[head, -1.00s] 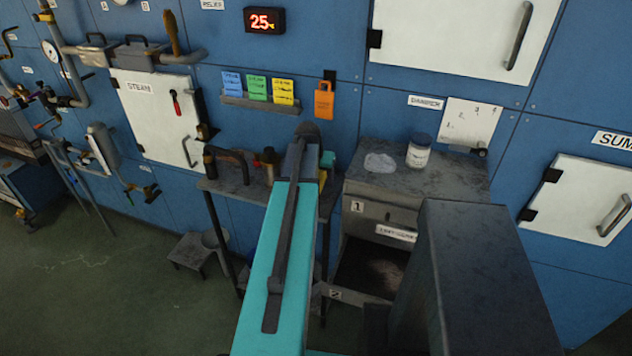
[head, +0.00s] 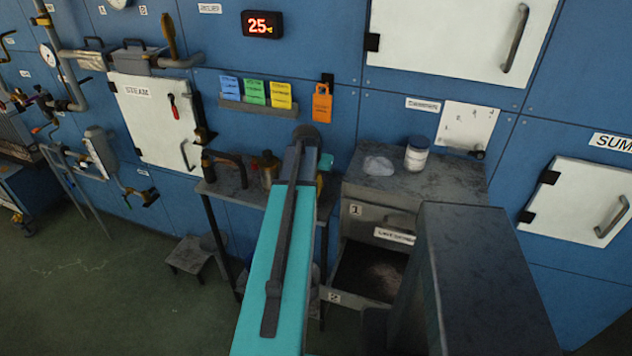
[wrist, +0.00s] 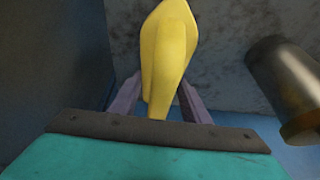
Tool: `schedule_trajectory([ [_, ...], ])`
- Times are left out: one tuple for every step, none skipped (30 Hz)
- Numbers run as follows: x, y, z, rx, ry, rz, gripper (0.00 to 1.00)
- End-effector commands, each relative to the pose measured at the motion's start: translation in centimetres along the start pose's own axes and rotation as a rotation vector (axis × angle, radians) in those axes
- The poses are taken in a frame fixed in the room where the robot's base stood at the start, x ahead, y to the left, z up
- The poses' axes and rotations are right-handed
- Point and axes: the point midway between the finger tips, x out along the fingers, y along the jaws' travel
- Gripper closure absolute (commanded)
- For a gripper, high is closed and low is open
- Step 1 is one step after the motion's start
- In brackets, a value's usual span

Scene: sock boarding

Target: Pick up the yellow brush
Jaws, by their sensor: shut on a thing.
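The yellow brush (wrist: 166,50) stands out in the wrist view as a smooth yellow shape running up from between my fingers. My gripper (wrist: 160,100) is shut on it, with one purple-grey finger on each side of its narrow lower part. I see no bristles. In the head view my own arm hides the gripper and nearly all of the brush. I cannot tell whether the brush touches the surface around it.
A metal cylinder with a brass end (wrist: 290,85) is close on the right in the wrist view. In the head view, a dark bench (head: 230,186) bears pipe fittings. A cabinet (head: 360,178) with a white jar (head: 416,153) and an open lower drawer (head: 345,296) stands to the right.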

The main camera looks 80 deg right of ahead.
Motion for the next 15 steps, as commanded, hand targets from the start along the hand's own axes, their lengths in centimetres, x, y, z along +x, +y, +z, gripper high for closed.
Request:
schedule_trajectory([
  [-0.1, 0.0, -0.1, 0.0, 0.001, 0.0, 0.82],
  [-0.2, 0.0, -0.1, 0.0, 0.001, 0.0, 0.82],
  [-0.3, 0.0, -0.2, 0.0, 0.001, 0.0, 0.82],
  [-0.5, 0.0, -0.2, 0.0, 0.001, 0.0, 0.82],
  [-0.6, 0.0, -0.3, 0.0, 0.001, 0.0, 0.82],
  [-0.8, 0.0, -0.4, 0.0, 0.002, -0.001, 0.82],
  [-1.0, 0.0, -0.5, 0.0, 0.002, -0.001, 0.82],
  [-1.2, 0.0, -0.6, 0.0, 0.003, -0.001, 0.82],
  [-1.5, 0.0, -0.7, 0.0, 0.002, -0.001, 0.82],
  [-1.7, 0.0, -0.7, 0.0, 0.002, 0.0, 0.82],
  [-1.8, 0.0, -0.8, 0.0, 0.002, 0.0, 0.82],
  [-2.1, 0.0, -1.0, 0.0, 0.002, -0.001, 0.82],
  [-2.4, 0.0, -1.1, 0.0, 0.003, -0.001, 0.82],
  [-2.6, 0.0, -1.2, 0.0, 0.003, -0.001, 0.82],
  [-2.9, 0.0, -1.3, 0.0, 0.002, -0.001, 0.82],
])
